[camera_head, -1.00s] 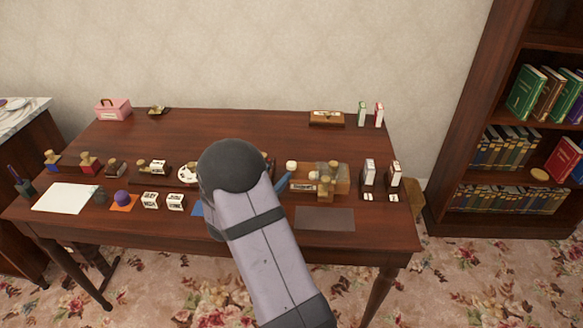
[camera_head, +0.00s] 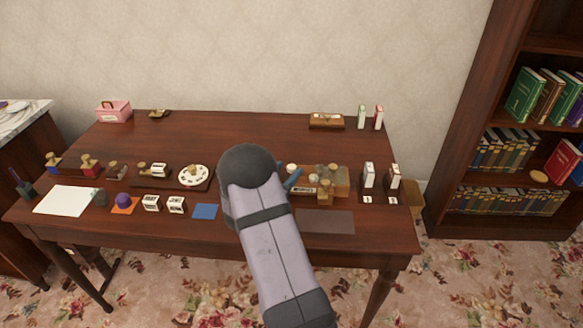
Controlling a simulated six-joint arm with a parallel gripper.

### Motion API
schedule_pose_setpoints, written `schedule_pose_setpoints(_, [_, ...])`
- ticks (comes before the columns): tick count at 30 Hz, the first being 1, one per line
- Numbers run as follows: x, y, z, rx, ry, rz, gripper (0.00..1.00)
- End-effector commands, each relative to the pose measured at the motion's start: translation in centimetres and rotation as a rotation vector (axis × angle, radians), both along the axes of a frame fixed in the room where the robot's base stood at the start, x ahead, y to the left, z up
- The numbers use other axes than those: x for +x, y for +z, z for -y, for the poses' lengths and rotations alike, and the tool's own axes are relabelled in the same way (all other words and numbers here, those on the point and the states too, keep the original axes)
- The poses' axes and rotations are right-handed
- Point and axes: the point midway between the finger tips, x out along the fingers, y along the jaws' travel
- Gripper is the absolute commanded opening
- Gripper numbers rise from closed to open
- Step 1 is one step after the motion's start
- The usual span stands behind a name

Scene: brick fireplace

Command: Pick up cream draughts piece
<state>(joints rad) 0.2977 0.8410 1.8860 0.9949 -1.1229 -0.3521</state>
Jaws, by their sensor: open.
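My arm reaches over the table, and its dark rounded joint hides most of my gripper. Only a blue part of my gripper (camera_head: 292,181) shows, just right of the joint. I cannot make out a cream draughts piece with certainty. A small pale round thing (camera_head: 292,168) lies just beyond the blue part, at the left of a wooden tray (camera_head: 342,186) with brass-coloured pieces. From this view I cannot tell if my gripper touches anything. I see nothing held; my gripper is open.
A white round dial-like plate (camera_head: 193,175) lies on a dark base left of my arm. White blocks (camera_head: 151,203), a purple ball (camera_head: 123,199), a blue square (camera_head: 205,211) and a grey mat (camera_head: 326,221) lie along the front. The back middle of the table is clear.

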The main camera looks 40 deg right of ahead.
Motion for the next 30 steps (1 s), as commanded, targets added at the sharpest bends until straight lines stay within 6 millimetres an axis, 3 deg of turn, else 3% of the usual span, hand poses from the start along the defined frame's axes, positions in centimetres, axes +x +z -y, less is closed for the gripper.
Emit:
schedule_pose_setpoints(4, [0.44, -0.23, 1.21, -0.001, -0.001, 0.0, 0.46])
schedule_pose_setpoints(12, [0.58, -0.33, 1.4, 0.0, 0.001, -0.001, 0.46])
schedule_pose_setpoints(14, [0.58, -0.33, 1.39, 0.0, 0.001, 0.0, 0.37])
schedule_pose_setpoints(18, [0.57, -0.32, 1.38, 0.0, 0.001, 0.0, 0.03])
schedule_pose_setpoints(30, [0.57, -0.15, 1.39, 0.0, 0.001, 0.001, 0.0])
